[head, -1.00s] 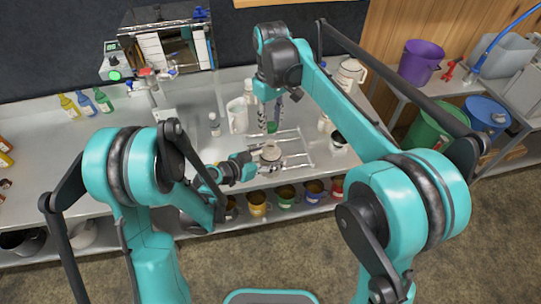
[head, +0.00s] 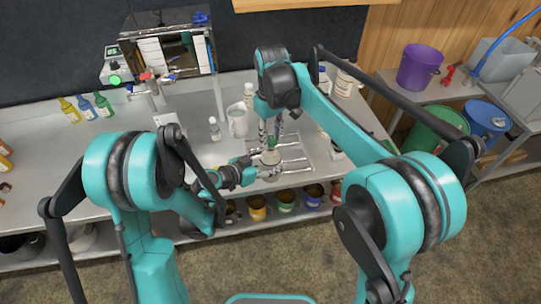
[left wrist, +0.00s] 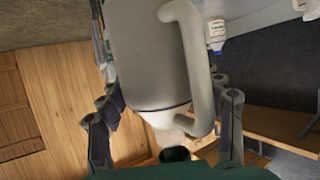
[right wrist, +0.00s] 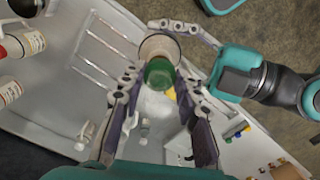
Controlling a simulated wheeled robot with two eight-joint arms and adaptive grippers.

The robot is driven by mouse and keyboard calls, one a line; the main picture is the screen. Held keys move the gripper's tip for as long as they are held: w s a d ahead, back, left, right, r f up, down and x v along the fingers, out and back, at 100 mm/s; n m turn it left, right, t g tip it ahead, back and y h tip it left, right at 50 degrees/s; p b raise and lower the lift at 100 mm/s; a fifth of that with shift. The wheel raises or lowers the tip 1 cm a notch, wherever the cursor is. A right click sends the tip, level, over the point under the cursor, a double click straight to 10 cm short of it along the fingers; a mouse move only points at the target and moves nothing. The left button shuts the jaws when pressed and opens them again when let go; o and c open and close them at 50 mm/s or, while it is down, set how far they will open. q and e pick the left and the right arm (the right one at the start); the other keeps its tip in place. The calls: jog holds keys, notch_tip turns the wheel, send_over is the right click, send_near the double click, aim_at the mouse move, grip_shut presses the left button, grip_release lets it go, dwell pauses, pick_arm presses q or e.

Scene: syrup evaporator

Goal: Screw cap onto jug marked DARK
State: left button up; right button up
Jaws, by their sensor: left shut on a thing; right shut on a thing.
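The pale jug (head: 271,157) stands upright on the counter. Its grey body and handle fill the left wrist view (left wrist: 148,55); I cannot read its marking. My left gripper (head: 262,171) is shut on the jug, with a finger on either side of it. The green cap (right wrist: 159,72) is between the fingers of my right gripper (right wrist: 163,88), which is shut on it directly above the jug. The cap also shows near the jug's neck in the left wrist view (left wrist: 175,153). I cannot tell whether the cap touches the rim.
A metal rack (head: 297,151) lies around the jug. A white pitcher (head: 238,122) and a small bottle (head: 214,130) stand behind to the left. Other jugs and bottles (head: 345,80) stand to the right. Coloured mugs (head: 286,200) sit on the shelf below. The left counter is mostly clear.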

aim_at(266, 163)
jog(key=shift+f, duration=0.1)
dwell(0.3)
jog(key=shift+f, duration=0.85)
jog(key=shift+f, duration=0.5)
